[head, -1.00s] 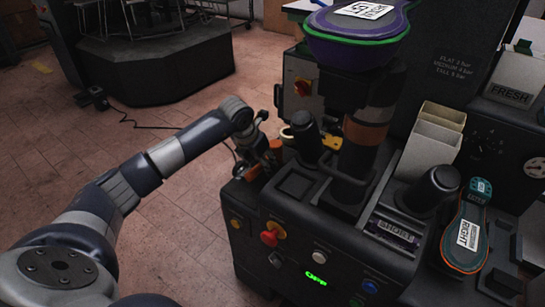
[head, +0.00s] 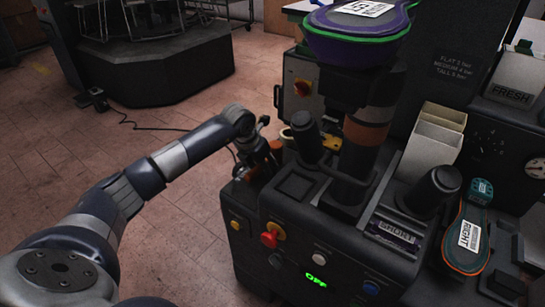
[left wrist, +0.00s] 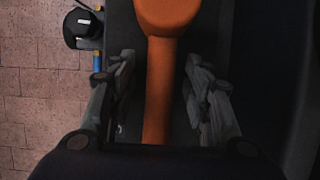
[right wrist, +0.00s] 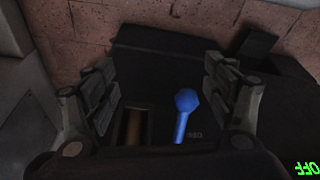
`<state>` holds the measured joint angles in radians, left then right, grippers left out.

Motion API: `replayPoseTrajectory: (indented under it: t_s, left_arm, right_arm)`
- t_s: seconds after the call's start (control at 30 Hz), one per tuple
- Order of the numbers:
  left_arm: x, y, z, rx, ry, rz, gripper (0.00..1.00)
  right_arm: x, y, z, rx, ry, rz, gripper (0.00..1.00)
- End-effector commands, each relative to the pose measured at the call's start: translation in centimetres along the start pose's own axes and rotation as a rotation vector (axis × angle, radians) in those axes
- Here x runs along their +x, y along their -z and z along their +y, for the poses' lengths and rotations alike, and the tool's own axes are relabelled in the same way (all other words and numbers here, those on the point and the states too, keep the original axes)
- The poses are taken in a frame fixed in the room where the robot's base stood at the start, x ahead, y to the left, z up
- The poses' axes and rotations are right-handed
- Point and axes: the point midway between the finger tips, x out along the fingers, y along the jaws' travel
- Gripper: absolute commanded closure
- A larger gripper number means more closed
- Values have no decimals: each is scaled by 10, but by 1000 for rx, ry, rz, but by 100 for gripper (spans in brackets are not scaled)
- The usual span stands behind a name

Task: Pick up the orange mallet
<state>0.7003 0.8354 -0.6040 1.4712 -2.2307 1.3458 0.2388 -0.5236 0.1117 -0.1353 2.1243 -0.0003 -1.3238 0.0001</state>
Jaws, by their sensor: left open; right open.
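The orange mallet (left wrist: 158,85) shows in the left wrist view with its head at the top and its handle running down between my left fingers. My left gripper (left wrist: 159,68) is open around the handle, with a gap on each side. In the head view my left gripper (head: 262,165) is at the press's left corner and covers most of the mallet; small orange parts (head: 276,145) show beside it. My right gripper (right wrist: 160,92) is open and empty over a dark panel; it is not visible in the head view.
The press carries a purple and green shoe form (head: 357,35) on its column, black knobs (head: 307,137) and coloured buttons. Open floor is at the left.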

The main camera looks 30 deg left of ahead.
Motion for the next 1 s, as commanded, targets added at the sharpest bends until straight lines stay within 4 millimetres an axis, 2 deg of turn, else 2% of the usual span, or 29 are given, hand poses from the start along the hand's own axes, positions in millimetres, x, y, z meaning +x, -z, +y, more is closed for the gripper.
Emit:
replayPoseTrajectory:
  t_s: [0.17,0.37,0.87,0.97,1.0]
  left_arm:
    - [1,1,0,0,0,1,55]
    - [2,1,0,0,0,1,100]
    - [-2,-1,0,-1,0,-2,100]
    - [-6,-3,0,-1,1,-3,100]
    - [-12,-6,1,0,-1,-5,100]
  right_arm:
    - [-4,2,0,1,0,7,23]
    - [-4,1,0,1,0,4,23]
    - [-3,0,0,1,0,4,23]
    - [0,0,0,1,0,7,23]
    - [4,-2,0,0,1,1,23]
